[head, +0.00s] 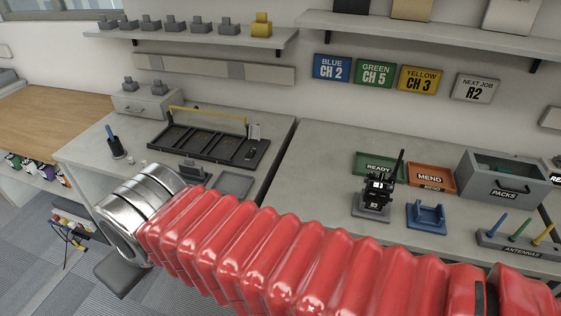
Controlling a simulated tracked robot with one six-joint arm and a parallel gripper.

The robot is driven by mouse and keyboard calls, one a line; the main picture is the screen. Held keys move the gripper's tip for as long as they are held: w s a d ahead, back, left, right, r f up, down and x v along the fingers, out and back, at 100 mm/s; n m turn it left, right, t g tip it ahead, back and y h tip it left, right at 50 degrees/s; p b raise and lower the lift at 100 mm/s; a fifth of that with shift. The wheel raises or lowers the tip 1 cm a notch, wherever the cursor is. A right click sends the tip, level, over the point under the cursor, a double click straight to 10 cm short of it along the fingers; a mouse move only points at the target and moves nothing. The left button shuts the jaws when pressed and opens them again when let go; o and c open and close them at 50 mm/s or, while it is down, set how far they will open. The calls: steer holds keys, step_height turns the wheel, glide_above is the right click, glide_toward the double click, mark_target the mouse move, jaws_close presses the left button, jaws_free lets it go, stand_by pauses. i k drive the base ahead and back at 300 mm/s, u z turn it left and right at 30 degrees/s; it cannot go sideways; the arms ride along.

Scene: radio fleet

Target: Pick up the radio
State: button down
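My gripper's fingers cannot be made out.
Behind the radio are a green READY tray (366,160) and an orange MEND tray (443,188). A blue empty cradle (427,217), a grey PACKS box (503,176) and an ANTENNAS rack (521,248) stand to its right.

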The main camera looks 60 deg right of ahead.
mark_target(375, 202)
steer(key=z, duration=3)
